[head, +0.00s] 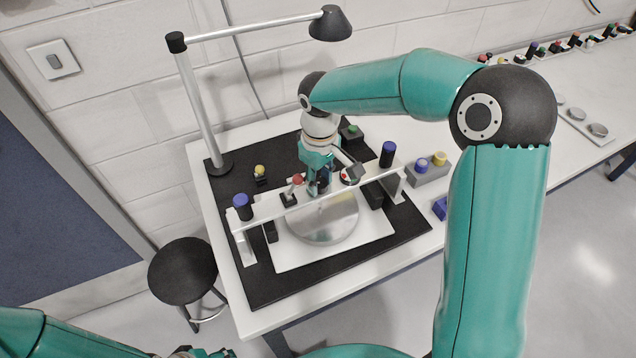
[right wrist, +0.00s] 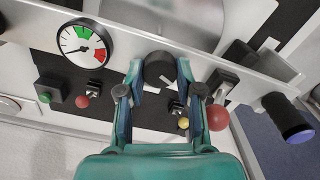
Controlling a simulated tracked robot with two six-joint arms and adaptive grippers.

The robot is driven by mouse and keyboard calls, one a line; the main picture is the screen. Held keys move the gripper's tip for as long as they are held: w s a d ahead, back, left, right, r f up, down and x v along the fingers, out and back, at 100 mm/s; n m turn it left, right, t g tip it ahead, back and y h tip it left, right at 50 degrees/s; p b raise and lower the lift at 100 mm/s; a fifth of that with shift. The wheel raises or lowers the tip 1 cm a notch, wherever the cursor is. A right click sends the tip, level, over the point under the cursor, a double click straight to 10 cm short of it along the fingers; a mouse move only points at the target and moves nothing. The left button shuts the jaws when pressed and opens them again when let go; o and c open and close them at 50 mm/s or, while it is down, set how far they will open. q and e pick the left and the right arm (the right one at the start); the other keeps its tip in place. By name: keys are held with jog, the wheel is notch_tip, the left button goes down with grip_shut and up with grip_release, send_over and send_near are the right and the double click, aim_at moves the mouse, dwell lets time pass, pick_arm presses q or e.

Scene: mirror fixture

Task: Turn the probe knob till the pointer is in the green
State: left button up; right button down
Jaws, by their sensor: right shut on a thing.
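The probe knob (right wrist: 160,68) is a dark round knob with a white mark on its face, on the pale crossbar (right wrist: 215,66). My right gripper (right wrist: 159,84) is shut on it, one finger on each side. In the head view the same gripper (head: 319,186) reaches down behind the crossbar and hides the knob. The round white gauge (right wrist: 83,41) is left of the knob in the right wrist view, with a green and a red sector. Its thin pointer seems to point left, outside the green. My left gripper (head: 200,352) shows only partly at the bottom edge; its fingers are unclear.
A round mirror plate (head: 322,222) lies in front of the crossbar. Blue-capped posts (head: 242,206) stand at the bar ends. A lamp (head: 330,24) overhangs the back.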

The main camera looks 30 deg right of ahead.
aim_at(320, 181)
jog(key=m+b, duration=0.1)
jog(key=m, duration=0.3)
jog(key=shift+m+b, duration=0.35)
jog(key=shift+m, duration=0.05)
dwell(0.4)
jog(key=c, duration=0.8)
grip_release()
jog(key=shift+o, duration=0.2)
jog(key=shift+r, duration=0.1)
jog(key=shift+r, duration=3.9)
